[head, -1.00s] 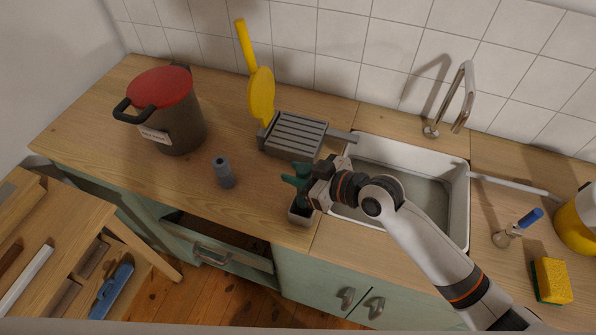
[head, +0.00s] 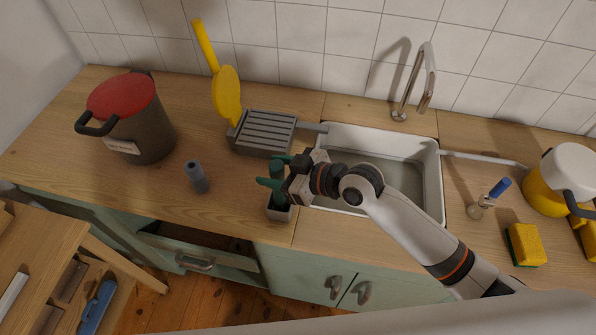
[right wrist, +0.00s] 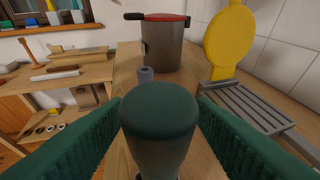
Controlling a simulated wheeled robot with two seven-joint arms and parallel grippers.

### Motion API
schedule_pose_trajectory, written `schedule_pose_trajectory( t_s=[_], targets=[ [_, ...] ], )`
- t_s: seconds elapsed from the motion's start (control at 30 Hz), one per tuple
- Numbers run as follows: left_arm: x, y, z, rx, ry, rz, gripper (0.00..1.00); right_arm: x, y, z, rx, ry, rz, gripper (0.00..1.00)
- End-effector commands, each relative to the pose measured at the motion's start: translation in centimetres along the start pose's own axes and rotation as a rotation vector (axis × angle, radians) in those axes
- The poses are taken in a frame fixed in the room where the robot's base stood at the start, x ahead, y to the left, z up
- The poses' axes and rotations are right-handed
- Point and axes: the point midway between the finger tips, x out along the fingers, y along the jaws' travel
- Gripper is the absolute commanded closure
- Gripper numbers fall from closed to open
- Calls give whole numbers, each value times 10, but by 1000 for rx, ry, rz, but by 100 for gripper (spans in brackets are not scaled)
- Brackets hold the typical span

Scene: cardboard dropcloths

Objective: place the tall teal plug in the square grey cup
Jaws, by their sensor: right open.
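The tall teal plug (right wrist: 158,125) stands upright between the green fingers of my right gripper in the right wrist view, with gaps on both sides. In the head view the plug (head: 278,197) shows below the fingers, its lower end inside the rim of the square grey cup (head: 280,215). The cup stands near the counter's front edge, left of the sink. My right gripper (head: 271,174) is open around the plug's upper part. Whether the plug rests on the cup's bottom is hidden. My left gripper is out of view.
A grey-blue cylinder (head: 196,177) stands on the counter left of the cup. Behind are a grey slatted rack (head: 262,133) and a yellow paddle-like thing (head: 227,92). A red-lidded pot (head: 140,130) stands far left. The sink (head: 431,185) lies right. Counter between cylinder and cup is clear.

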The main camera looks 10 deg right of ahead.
Motion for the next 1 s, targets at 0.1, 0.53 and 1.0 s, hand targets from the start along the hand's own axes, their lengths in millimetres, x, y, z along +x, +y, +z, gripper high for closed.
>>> schedule_pose_trajectory(
  t_s=[0.1,0.53,1.0],
  targets=[
    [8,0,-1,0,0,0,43,-24,0,-4,-4,3,0,50],
    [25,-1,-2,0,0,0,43,-100,0,-2,-2,2,1,50],
    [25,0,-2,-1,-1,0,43,-107,1,0,0,0,2,50]
  ],
)
